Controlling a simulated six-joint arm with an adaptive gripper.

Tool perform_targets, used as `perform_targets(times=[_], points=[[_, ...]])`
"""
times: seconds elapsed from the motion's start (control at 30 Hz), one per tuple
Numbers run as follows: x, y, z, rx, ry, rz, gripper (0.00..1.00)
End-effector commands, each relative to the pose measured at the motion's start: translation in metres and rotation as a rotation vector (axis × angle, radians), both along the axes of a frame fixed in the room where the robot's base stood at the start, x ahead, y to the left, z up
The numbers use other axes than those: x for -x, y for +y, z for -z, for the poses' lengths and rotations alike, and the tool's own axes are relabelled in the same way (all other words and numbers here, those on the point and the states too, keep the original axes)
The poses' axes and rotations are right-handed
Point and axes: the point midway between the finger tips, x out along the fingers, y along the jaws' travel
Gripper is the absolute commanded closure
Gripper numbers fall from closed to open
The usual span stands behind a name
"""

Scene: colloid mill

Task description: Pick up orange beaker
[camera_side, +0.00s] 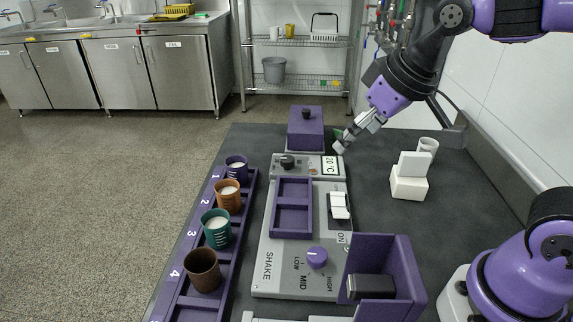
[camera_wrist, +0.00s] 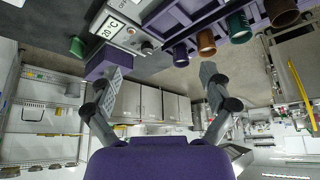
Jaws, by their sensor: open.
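The orange beaker (camera_side: 227,199) stands upright in slot 2 of the long purple rack (camera_side: 243,208), with white contents showing at its top. It also shows near the top of the wrist view (camera_wrist: 206,43). My gripper (camera_side: 346,140) is at the back right, above the table near the temperature display and well apart from the orange beaker. In the wrist view, my gripper's two fingers (camera_wrist: 161,82) are spread wide with nothing between them.
A purple beaker (camera_side: 236,166) and a teal beaker (camera_side: 216,233) flank the orange one; a brown beaker (camera_side: 202,273) stands nearest. The shaker plate (camera_side: 262,285), purple box (camera_side: 306,135), purple holder (camera_side: 402,262) and white block (camera_side: 409,188) occupy the table. Dark tabletop at right is partly free.

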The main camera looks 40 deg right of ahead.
Motion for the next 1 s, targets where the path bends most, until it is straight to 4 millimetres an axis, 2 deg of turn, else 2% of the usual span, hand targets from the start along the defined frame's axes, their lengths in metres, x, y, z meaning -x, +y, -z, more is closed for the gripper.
perform_targets(times=[0.03, 0.1, 0.2, 0.3, 0.4, 0.6, 0.83, 1.0], points=[[-0.021, 0.012, 0.003, 0.001, 0.016, -0.022, 0.08], [-0.050, 0.030, 0.008, 0.002, 0.025, -0.047, 0.08], [-0.088, 0.058, 0.023, 0.003, 0.035, -0.079, 0.08], [-0.116, 0.085, 0.042, 0.008, 0.043, -0.108, 0.08], [-0.134, 0.107, 0.060, 0.010, 0.049, -0.128, 0.08], [-0.150, 0.125, 0.082, 0.014, 0.051, -0.143, 0.08], [-0.165, 0.128, 0.116, 0.014, 0.052, -0.143, 0.08], [-0.171, 0.129, 0.128, 0.013, 0.051, -0.142, 0.08]])
